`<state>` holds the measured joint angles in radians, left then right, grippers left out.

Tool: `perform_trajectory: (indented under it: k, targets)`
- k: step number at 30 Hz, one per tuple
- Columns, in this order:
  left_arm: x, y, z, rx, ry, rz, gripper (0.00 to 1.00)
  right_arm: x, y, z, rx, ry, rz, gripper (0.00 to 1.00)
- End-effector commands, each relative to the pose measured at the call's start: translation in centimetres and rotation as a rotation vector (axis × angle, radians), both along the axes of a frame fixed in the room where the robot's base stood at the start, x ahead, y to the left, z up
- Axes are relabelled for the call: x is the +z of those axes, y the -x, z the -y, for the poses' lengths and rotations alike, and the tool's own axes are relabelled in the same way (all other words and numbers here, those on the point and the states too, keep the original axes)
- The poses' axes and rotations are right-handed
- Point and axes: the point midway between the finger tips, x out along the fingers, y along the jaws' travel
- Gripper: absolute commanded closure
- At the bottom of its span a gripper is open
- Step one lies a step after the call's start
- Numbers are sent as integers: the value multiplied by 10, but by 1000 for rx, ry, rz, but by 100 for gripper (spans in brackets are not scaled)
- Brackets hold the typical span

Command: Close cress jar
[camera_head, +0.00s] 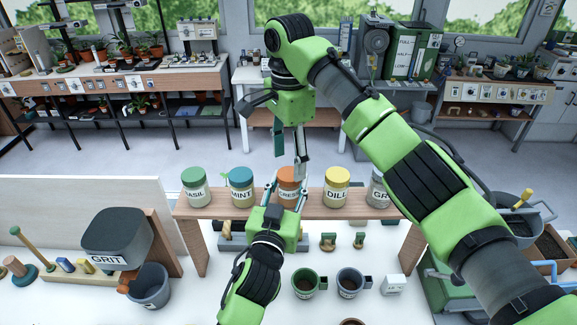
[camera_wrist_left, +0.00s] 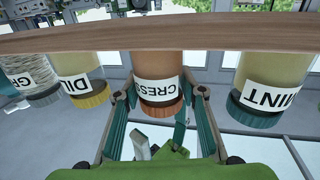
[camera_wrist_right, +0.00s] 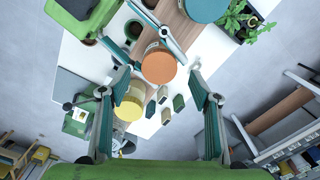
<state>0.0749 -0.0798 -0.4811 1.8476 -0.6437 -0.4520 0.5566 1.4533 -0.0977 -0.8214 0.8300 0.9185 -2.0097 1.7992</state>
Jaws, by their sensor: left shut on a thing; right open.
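The cress jar (camera_head: 289,187) stands upright on the wooden shelf, third in a row of jars. Its orange lid (camera_wrist_right: 158,64) sits on top; whether it is fully tight I cannot tell. My left gripper (camera_head: 286,190) is shut on the cress jar from the front, fingers on both sides. In the left wrist view, upside down, the jar (camera_wrist_left: 158,68) is between the fingers. My right gripper (camera_head: 289,150) points down above the jar, open and empty. In the right wrist view the lid lies between and beyond its fingers (camera_wrist_right: 160,85).
Basil (camera_head: 195,188) and mint (camera_head: 241,188) jars stand left of the cress jar. Dill (camera_head: 336,188) and a grey-lidded jar (camera_head: 379,190) stand right, the latter partly behind my right arm. Cups and small blocks sit below the shelf (camera_head: 220,212).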

Motion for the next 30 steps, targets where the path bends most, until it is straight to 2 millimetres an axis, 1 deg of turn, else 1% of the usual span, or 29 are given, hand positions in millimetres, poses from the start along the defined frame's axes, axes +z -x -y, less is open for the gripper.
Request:
perform_trajectory:
  k: [1,4,11,13,17,20,23,30]
  targets:
    - [-1,0,0,1,0,-1,100,6,0,1,-1,2,1,43]
    - [-1,0,0,1,0,-1,100,13,0,0,-1,0,-1,43]
    - [0,0,0,1,0,0,100,14,0,0,0,0,-1,43]
    - [0,0,0,1,0,0,100,14,0,0,0,0,-1,46]
    - [0,0,0,1,0,0,100,14,0,0,38,1,-1,46]
    - [0,0,0,1,0,0,100,16,0,0,133,2,0,46]
    - [0,0,0,0,0,0,100,18,0,-1,290,3,2,46]
    - [0,0,0,0,0,0,100,24,0,-1,755,6,1,46]
